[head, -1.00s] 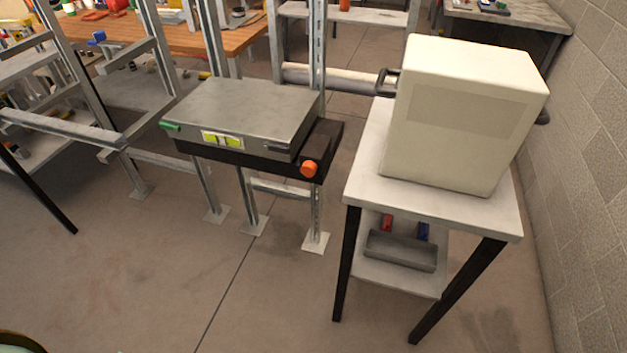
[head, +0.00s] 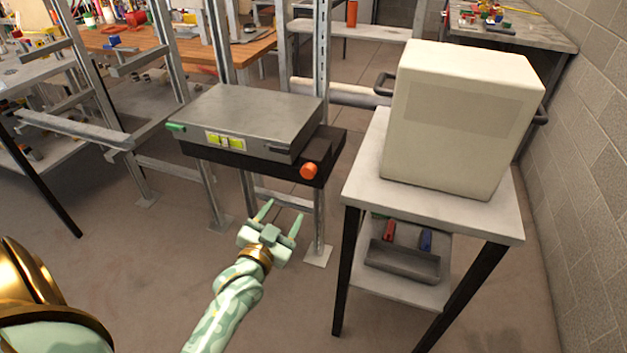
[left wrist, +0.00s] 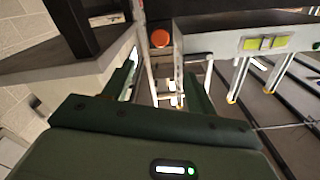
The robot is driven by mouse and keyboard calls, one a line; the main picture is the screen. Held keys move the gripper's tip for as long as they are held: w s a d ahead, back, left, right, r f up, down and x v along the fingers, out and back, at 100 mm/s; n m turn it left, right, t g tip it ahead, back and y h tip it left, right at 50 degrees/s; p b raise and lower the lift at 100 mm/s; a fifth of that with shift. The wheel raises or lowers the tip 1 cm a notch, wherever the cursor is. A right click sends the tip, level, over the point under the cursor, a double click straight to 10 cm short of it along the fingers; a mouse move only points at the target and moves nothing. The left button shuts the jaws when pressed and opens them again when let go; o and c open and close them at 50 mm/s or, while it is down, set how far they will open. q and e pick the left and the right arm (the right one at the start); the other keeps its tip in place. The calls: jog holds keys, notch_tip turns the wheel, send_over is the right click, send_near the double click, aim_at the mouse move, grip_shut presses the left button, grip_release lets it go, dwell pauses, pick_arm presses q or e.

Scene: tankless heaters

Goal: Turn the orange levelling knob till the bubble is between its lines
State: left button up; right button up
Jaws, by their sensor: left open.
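The orange levelling knob (head: 309,171) sits on the right front corner of a dark base under a grey metal plate (head: 250,110). A yellow-green bubble level (head: 225,141) is on the front edge of the plate; the bubble's place between its lines is too small to tell. My left gripper (head: 280,210) is open and empty, below and in front of the knob, apart from it. In the left wrist view, the knob (left wrist: 160,38) shows beyond the open fingers (left wrist: 160,85), and the level (left wrist: 265,44) shows to its right. My right gripper is not in view.
A light table (head: 365,190) with a big cream box (head: 460,120) stands right of the knob. A grey tray (head: 403,262) is on its lower shelf. Metal uprights (head: 321,70) stand behind and below the plate. The floor in front is clear.

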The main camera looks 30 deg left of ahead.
aim_at(307, 173)
pick_arm(q)
jog(key=b+x, duration=0.1)
jog(key=x, duration=0.3)
jog(key=b+x, duration=0.2)
jog(key=x, duration=0.3)
jog(key=b+x, duration=0.1)
jog(key=x, duration=0.3)
jog(key=shift+w+f, duration=0.15)
jog(key=shift+f, duration=0.1)
jog(key=shift+w+a+r+b, duration=0.1)
jog(key=shift+w+b, duration=0.1)
jog(key=shift+w, duration=0.15)
jog(key=shift+w+a+r+b, duration=0.1)
jog(key=shift+w+b, duration=0.1)
jog(key=shift+w, duration=0.15)
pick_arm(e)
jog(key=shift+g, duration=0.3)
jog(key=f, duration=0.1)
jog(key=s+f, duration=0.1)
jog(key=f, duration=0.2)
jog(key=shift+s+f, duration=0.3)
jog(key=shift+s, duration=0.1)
pick_arm(q)
jog(key=c, duration=1)
